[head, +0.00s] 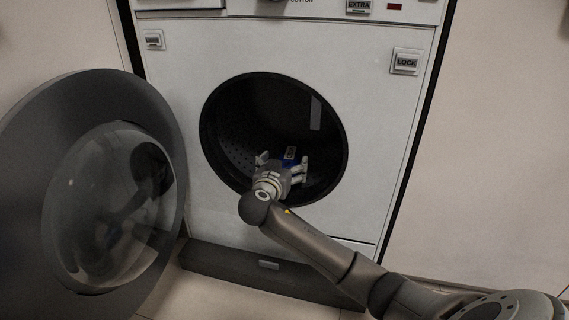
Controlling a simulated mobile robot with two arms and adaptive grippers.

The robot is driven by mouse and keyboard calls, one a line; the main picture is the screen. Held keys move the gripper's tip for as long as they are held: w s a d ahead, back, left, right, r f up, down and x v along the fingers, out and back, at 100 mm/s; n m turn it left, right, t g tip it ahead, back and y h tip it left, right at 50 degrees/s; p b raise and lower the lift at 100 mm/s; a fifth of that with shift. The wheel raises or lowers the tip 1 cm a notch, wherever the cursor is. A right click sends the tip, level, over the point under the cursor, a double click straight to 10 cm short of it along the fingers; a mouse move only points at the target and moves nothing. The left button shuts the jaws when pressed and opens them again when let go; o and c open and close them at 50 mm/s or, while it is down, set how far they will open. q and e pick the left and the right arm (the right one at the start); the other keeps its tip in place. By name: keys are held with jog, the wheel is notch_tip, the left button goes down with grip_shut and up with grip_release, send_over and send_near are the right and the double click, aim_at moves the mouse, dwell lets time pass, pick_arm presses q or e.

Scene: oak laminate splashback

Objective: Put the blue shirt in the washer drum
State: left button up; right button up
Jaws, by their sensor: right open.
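The washer drum (235,130) shows dark and perforated through the round opening in the white washer front. My right gripper (284,160) is at the lower part of this opening, its fingers spread apart and pointing into the drum. My left gripper is not in view.
The round washer door (165,120) stands wide open on the left, with a clear bulging window. A dark plinth (225,268) runs below the washer. A lock button (405,62) is at the upper right of the front. Plain pale panels flank the washer.

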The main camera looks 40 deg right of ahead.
jog(key=v, duration=1.1)
jog(key=shift+s+a, duration=0.15)
jog(key=shift+s, duration=0.1)
